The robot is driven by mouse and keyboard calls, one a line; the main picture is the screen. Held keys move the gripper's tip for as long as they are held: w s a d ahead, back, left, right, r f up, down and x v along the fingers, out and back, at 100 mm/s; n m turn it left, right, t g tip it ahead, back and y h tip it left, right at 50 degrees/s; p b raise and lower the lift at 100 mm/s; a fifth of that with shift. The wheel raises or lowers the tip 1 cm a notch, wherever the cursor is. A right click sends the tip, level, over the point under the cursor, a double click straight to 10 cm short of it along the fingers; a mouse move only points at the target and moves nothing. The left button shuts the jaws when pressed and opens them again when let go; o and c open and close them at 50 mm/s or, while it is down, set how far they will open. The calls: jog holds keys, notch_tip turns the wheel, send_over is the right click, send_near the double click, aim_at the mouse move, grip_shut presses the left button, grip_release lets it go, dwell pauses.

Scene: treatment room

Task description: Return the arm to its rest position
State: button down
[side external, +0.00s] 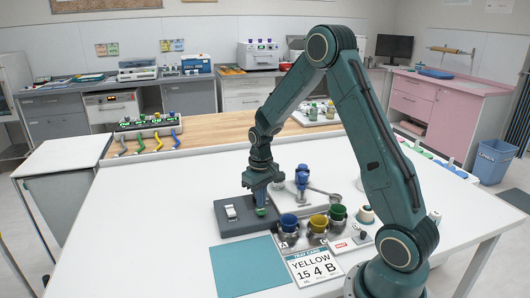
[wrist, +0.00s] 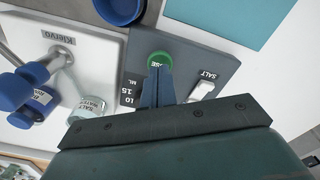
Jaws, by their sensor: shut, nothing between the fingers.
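My arm reaches over the white table (side external: 170,215) from the right. My gripper (side external: 261,207) points down at the dark grey control box (side external: 228,228), and its fingers are shut and empty. In the wrist view the fingertips (wrist: 160,70) are right at the round green button (wrist: 160,58) on that box. I cannot tell whether they touch it. The button's label is partly covered. Beside it are a white rocker switch (wrist: 205,90) marked SALT and marks reading 10, 15 and ML.
Blue (side external: 289,223), yellow (side external: 318,223) and green (side external: 337,212) cups stand just right of the box. A card (side external: 316,268) reading YELLOW 15 4 B and a teal mat (side external: 247,267) lie in front. A blue-capped dispenser (side external: 302,178) stands behind. The table's left part is clear.

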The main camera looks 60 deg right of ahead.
jog(key=shift+r, duration=0.3)
dwell(0.5)
jog(key=shift+r, duration=2.85)
jog(key=shift+a+r, duration=0.1)
jog(key=s+a+r+n+t, duration=0.1)
jog(key=s+a+r, duration=0.3)
jog(key=a+r, duration=0.15)
jog(key=s+a+r+n+t, duration=0.1)
jog(key=s+a+r+t, duration=0.1)
jog(key=s+a+r, duration=0.4)
jog(key=s+a+r+n+t, duration=0.1)
jog(key=s+a+r, duration=0.3)
jog(key=s, duration=0.6)
jog(key=shift+s+a+t, duration=0.2)
jog(key=shift+a+t, duration=0.3)
jog(key=shift+t, duration=0.3)
